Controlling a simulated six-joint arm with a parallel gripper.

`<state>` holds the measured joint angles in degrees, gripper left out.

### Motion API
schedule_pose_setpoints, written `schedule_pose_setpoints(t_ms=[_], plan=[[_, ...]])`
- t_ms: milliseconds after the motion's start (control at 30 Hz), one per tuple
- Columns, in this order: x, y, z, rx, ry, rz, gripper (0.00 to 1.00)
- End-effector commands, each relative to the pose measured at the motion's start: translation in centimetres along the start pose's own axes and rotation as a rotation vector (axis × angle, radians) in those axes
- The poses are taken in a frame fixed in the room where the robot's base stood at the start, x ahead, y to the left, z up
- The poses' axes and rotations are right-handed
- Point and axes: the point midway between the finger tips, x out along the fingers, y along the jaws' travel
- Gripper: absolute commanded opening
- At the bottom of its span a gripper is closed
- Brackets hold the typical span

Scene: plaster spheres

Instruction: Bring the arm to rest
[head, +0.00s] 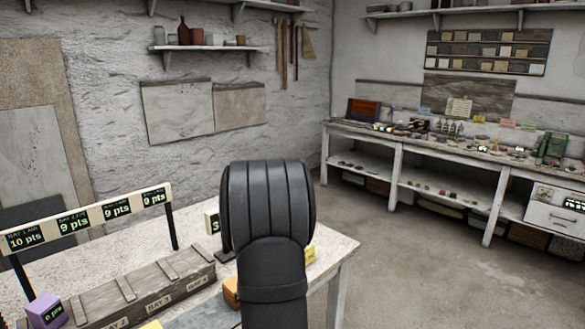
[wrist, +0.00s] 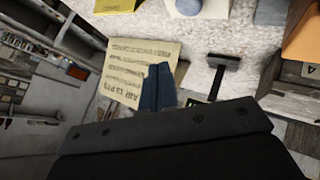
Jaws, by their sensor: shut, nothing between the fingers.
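My gripper (wrist: 157,88) shows in the wrist view as dark blue-grey fingers beyond the black wrist edge. They are shut with nothing between them, in front of a cream note (wrist: 130,65) whose legible words include "13 PTS". In the head view a black part of my arm stands in front of the near table (head: 335,262), and the fingers are hidden. A plank crate (head: 150,285) with bay labels lies on that table. A small grey ball (wrist: 185,8) sits on a pale block at the top of the wrist view.
A score rail (head: 88,219) on black posts stands behind the crate. A purple block (head: 46,311) is at the left, and an orange block (head: 231,291) is beside my arm. A black stand (wrist: 215,75) is right of the fingers. A cluttered workbench (head: 450,140) lines the far wall, with open floor before it.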

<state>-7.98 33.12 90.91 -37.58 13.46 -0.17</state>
Motion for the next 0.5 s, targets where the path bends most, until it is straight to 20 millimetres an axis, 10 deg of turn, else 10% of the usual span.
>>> schedule_pose_setpoints(t_ms=[500], plan=[[-5.2,4.3,-0.3,0.482,-0.125,-0.011,0.0]])
